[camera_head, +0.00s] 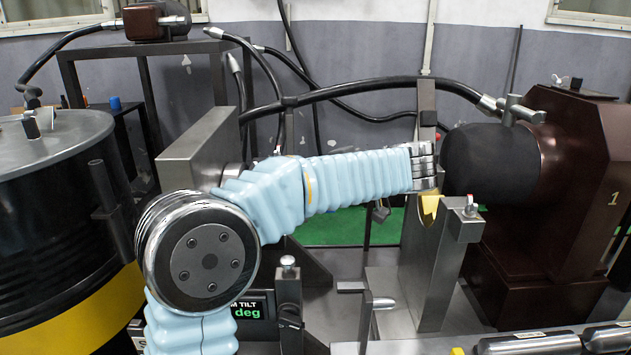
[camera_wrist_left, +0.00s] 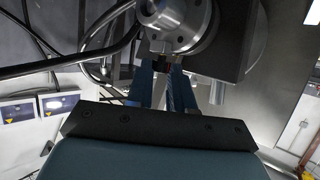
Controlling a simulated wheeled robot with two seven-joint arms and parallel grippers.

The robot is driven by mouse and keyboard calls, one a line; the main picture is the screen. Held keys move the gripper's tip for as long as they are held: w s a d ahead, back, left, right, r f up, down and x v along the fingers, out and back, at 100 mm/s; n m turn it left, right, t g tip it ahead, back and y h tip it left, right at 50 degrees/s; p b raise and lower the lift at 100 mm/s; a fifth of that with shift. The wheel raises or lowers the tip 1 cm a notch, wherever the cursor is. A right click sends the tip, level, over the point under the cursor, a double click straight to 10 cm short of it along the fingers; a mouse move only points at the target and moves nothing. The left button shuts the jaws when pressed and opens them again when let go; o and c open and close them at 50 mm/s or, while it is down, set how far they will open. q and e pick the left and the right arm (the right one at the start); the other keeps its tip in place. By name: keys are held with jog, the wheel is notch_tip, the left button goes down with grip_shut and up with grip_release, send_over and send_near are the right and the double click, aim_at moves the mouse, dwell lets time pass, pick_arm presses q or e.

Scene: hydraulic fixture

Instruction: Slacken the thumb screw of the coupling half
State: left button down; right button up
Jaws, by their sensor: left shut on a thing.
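In the left wrist view a silver, round, stepped metal part (camera_wrist_left: 174,22), which looks like the coupling half, fills the top middle. My left gripper (camera_wrist_left: 162,69) has its two blue fingers just below it. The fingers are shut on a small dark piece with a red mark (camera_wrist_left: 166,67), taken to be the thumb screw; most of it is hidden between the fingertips. In the head view my left arm, in pale blue sleeves, reaches right to the upright bracket, and its fingers cannot be made out there. My right gripper is in neither view.
In the head view a steel cradle (camera_head: 432,270) stands under my wrist, beside a thick black cylinder (camera_head: 490,165) on a brown housing (camera_head: 580,185). A black drum (camera_head: 50,215) is at the left. Black hoses (camera_head: 370,88) arch behind my arm. Silver cylinders (camera_head: 527,345) lie at lower right.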

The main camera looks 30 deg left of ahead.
pick_arm(q)
jog(key=shift+w+d+r+n+g, duration=0.1)
jog(key=shift+w+n+g, duration=0.2)
jog(key=shift+n+g, duration=0.65)
jog(key=shift+w+r+n+g+p, duration=0.1)
jog(key=shift+w+n+g+p, duration=0.1)
jog(key=shift+n+g+p, duration=0.8)
jog(key=g, duration=0.1)
jog(key=n+g+p, duration=0.2)
jog(key=shift+w+h, duration=0.25)
jog(key=shift+h, duration=0.05)
jog(key=shift+w+a+n+g+h+p, duration=0.15)
jog(key=shift+n+g+h+p, duration=0.2)
jog(key=shift+n+g, duration=0.4)
jog(key=shift+w+a+n+g+h+p, duration=0.1)
jog(key=shift+n+g+h+p, duration=0.2)
jog(key=shift+n+g, duration=0.4)
jog(key=shift+g, duration=0.3)
jog(key=c, duration=1)
grip_release()
